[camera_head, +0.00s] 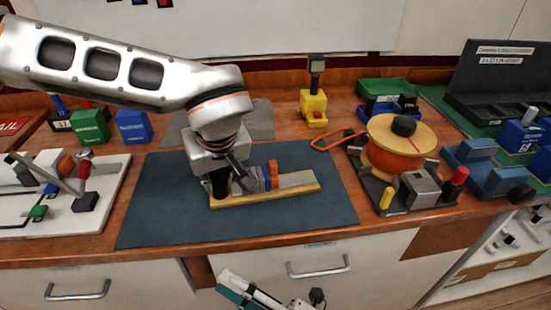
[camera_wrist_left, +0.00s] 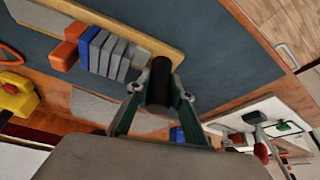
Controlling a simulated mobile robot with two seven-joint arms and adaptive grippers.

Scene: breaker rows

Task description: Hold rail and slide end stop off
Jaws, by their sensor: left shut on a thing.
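The rail (camera_head: 298,180) is a grey strip on a wooden base (camera_head: 300,191), lying on a dark mat. A row of grey and blue blocks (camera_wrist_left: 100,48) sits on it. An orange block (camera_head: 272,173), apparently the end stop, stands at the row's right end in the head view; the wrist view shows it too (camera_wrist_left: 70,46). My left gripper (camera_wrist_left: 158,92) is shut on a black upright grip (camera_wrist_left: 160,75) at the base's left end. The arm partly hides that end in the head view. My right gripper (camera_head: 238,286) is low at the bottom edge, away from the rail; its jaws are unclear.
The dark mat (camera_head: 165,215) is clear around the rail. A wire spool (camera_head: 398,150) and small blocks stand to the right. A yellow device (camera_head: 313,105) is behind. A white board (camera_head: 70,215) with levers lies left. Drawers with handles (camera_head: 318,268) face the front.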

